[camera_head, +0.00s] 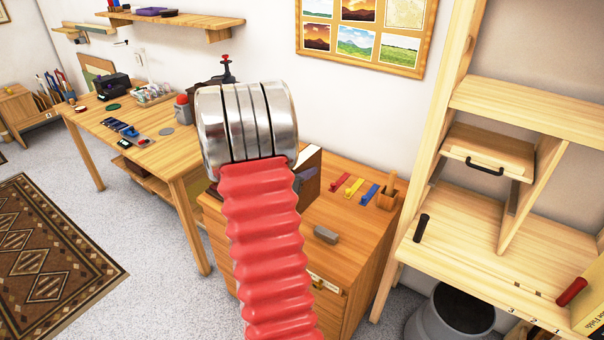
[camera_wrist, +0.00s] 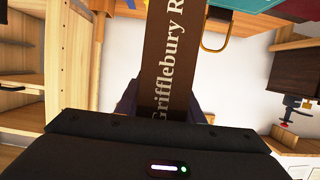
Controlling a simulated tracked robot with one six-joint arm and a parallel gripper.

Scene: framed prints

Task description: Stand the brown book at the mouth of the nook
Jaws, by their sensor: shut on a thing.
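The brown book (camera_wrist: 165,65) fills the upper middle of the wrist view, its spine with pale lettering that begins "Grifflebury R". My gripper (camera_wrist: 164,108) is shut on it, with dark fingers on both sides of the spine. In the head view my red arm sleeve and metal wrist hide most of the gripper. A brown and cream edge that looks like the book (camera_head: 309,163) shows just right of the wrist, over the drawer cabinet. The pale wooden shelf unit (camera_head: 452,225) stands to the right, apart from the book. Which of its openings is the nook, I cannot tell.
The shelf unit holds a small drawer with a black handle (camera_head: 484,166), a dark cylinder (camera_head: 421,228) and a yellow book (camera_head: 592,300). A grey bin (camera_head: 450,313) stands below.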

